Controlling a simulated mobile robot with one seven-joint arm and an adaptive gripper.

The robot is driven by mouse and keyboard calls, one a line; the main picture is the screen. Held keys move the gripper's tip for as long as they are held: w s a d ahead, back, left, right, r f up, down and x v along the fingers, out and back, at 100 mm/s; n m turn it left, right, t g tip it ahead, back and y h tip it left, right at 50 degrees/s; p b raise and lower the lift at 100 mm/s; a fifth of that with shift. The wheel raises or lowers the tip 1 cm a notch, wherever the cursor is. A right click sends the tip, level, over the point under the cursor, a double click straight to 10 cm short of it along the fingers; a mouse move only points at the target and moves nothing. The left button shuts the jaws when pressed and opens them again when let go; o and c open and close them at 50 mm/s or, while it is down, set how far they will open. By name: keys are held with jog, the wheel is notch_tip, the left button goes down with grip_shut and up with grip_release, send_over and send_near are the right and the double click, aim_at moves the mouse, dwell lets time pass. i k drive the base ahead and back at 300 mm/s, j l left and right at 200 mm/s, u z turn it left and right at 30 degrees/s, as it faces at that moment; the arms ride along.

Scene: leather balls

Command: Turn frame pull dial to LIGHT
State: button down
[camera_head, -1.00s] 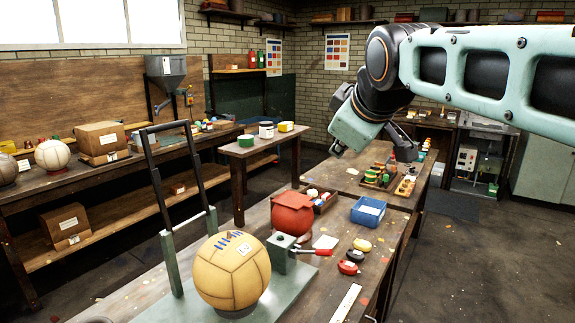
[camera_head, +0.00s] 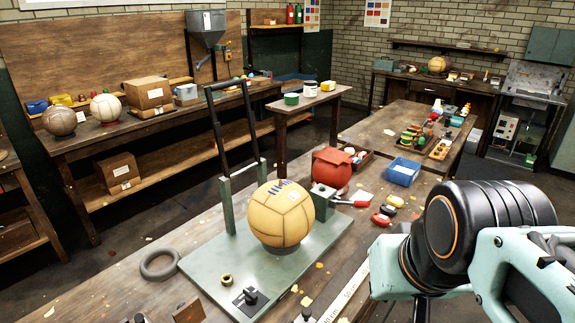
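The frame is a green metal base plate (camera_head: 205,262) with two dark uprights (camera_head: 218,135) on the workbench. A tan leather ball (camera_head: 280,213) with blue lacing sits on it. A small black knob (camera_head: 250,295) stands at the plate's front edge and looks like the dial. Its markings are too small to read, so I cannot tell its setting. A small brass-coloured ring (camera_head: 226,281) lies beside it on the plate. My arm reaches in at the lower right, apart from the frame and the knob. My gripper's fingertips are out of view.
A grey ring (camera_head: 160,265) lies left of the plate. A ruler (camera_head: 345,290) lies at right. The bench left of the plate is mostly clear.

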aim_at(250, 297)
jog(key=u, duration=0.7)
jog(key=j+u, duration=0.15)
jog(key=k+j+z, duration=0.15)
jog(key=k+l, duration=0.05)
